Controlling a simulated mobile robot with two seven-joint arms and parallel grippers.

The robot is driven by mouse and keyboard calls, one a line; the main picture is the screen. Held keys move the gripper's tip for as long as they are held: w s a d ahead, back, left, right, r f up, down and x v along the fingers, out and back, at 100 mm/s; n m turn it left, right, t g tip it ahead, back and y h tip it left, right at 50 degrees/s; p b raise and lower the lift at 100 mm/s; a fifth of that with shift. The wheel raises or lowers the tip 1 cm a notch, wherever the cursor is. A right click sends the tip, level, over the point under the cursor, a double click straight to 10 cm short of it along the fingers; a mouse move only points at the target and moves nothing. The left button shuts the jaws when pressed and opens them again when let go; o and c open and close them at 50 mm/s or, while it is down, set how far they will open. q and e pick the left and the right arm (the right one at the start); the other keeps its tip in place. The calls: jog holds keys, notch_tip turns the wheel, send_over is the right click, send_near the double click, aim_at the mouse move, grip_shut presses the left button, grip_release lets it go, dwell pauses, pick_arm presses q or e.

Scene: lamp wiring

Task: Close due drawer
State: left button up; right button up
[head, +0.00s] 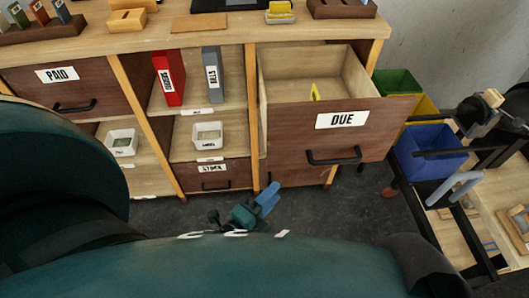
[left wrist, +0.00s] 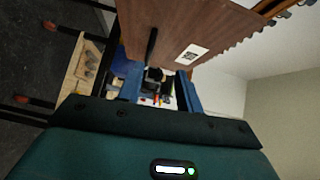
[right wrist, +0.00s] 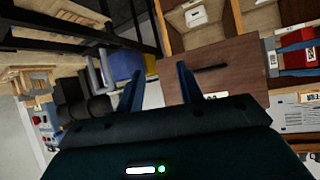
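The due drawer (head: 345,118) stands pulled out at the right of the cabinet, its white DUE label and black handle (head: 333,156) facing me. A small yellow item (head: 314,92) shows inside it. My left gripper (head: 269,197) has blue fingers and hangs below and left of that handle, apart from the drawer. In the left wrist view its fingers (left wrist: 160,88) are spread with nothing held, and a brown labelled drawer front (left wrist: 155,25) is beyond. My right gripper (right wrist: 160,88) is spread and empty in the right wrist view, facing a brown drawer front (right wrist: 225,65) with its label partly hidden.
The paid drawer (head: 75,87) is at the left. Red (head: 168,78) and grey (head: 212,74) binders stand on the middle shelf above a small labelled drawer (head: 213,176). Blue (head: 430,150) and green (head: 397,82) bins and a black-framed cart stand right of the open drawer.

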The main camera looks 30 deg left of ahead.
aim_at(299, 147)
pick_arm(q)
jog(key=shift+a+r+m, duration=0.1)
jog(key=shift+m, duration=0.2)
jog(key=shift+c, duration=0.7)
jog(key=shift+w, duration=0.2)
jog(key=shift+c, duration=0.8)
jog(key=w, duration=0.3)
jog(key=w+d, duration=0.1)
jog(key=w, duration=0.2)
jog(key=w+d+p, duration=0.1)
jog(key=w, duration=0.2)
jog(key=shift+w, duration=0.4)
grip_shut()
jog(key=shift+w+a, duration=0.85)
jog(key=shift+w, duration=0.1)
jog(key=shift+w+a, duration=0.35)
jog(key=shift+w, duration=0.1)
pick_arm(e)
jog(key=shift+s+d, duration=0.2)
pick_arm(q)
jog(key=shift+w+a, duration=0.1)
pick_arm(e)
jog(key=shift+w, duration=0.15)
